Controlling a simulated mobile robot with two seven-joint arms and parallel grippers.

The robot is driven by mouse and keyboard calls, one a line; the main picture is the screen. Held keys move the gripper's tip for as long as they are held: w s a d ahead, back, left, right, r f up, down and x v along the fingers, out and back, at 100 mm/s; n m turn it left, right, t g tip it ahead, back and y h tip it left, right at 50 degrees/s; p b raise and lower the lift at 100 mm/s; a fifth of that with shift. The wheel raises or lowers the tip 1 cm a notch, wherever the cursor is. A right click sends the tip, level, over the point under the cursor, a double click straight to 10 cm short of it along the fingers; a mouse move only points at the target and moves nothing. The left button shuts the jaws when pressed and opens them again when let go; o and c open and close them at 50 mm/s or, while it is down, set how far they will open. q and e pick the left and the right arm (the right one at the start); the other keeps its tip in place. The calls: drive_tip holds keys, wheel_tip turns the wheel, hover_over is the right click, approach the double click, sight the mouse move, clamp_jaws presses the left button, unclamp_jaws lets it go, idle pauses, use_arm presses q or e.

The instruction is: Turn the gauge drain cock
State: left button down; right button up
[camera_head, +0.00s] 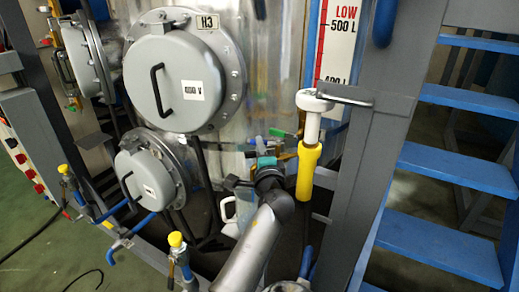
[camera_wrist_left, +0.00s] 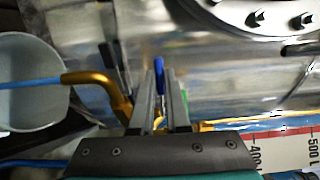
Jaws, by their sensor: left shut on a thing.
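My left gripper (camera_head: 230,182) reaches in from below in the head view, in front of the lower tank wall, beside the small round hatch. In the left wrist view its two grey fingers (camera_wrist_left: 160,92) are close together, with a narrow blue lever (camera_wrist_left: 159,72) between and beyond their tips. This looks like the drain cock's handle, and the fingers appear shut on it. A brass elbow (camera_wrist_left: 101,84) with a blue tube lies left of the fingers. The cock's body is mostly hidden by the gripper. My right gripper is not in view.
A pale bucket (camera_wrist_left: 32,62) stands at the blue tube's end. The level gauge board (camera_head: 337,40) and a yellow-and-white fitting (camera_head: 309,160) are to the right. A grey post (camera_head: 377,130) and blue steps (camera_head: 450,175) stand farther right. Yellow-topped valves (camera_head: 176,240) are lower left.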

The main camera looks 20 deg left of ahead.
use_arm(q)
drive_tip(key=shift+r, duration=0.1)
idle(0.3)
drive_tip(key=c, duration=0.9)
unclamp_jaws()
